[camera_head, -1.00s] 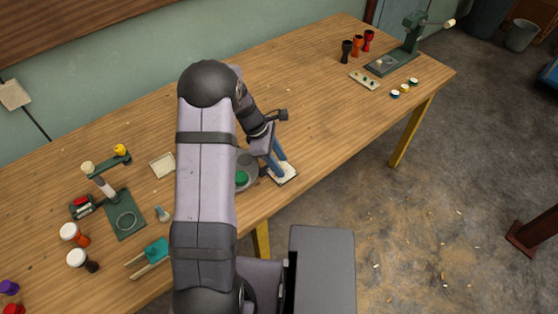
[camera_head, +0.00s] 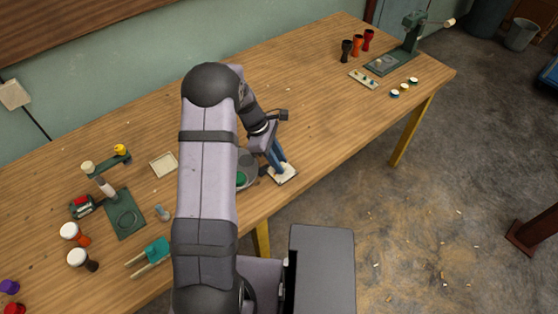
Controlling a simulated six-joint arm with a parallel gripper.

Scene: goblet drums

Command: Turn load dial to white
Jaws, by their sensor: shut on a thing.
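My gripper (camera_head: 280,168), with blue fingers, points down at a small cream plate (camera_head: 287,178) near the front edge of the bench. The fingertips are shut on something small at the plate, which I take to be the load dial. The fingers cover it, so its pointer and any colour marks cannot be made out.
Left of the gripper, a grey round piece with a green centre (camera_head: 241,179) is partly behind my arm. A green stand (camera_head: 125,218), drums (camera_head: 78,258) and a teal tool (camera_head: 155,251) are further left. Drums (camera_head: 358,46) and a green press (camera_head: 392,63) stand far right. The bench between is clear.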

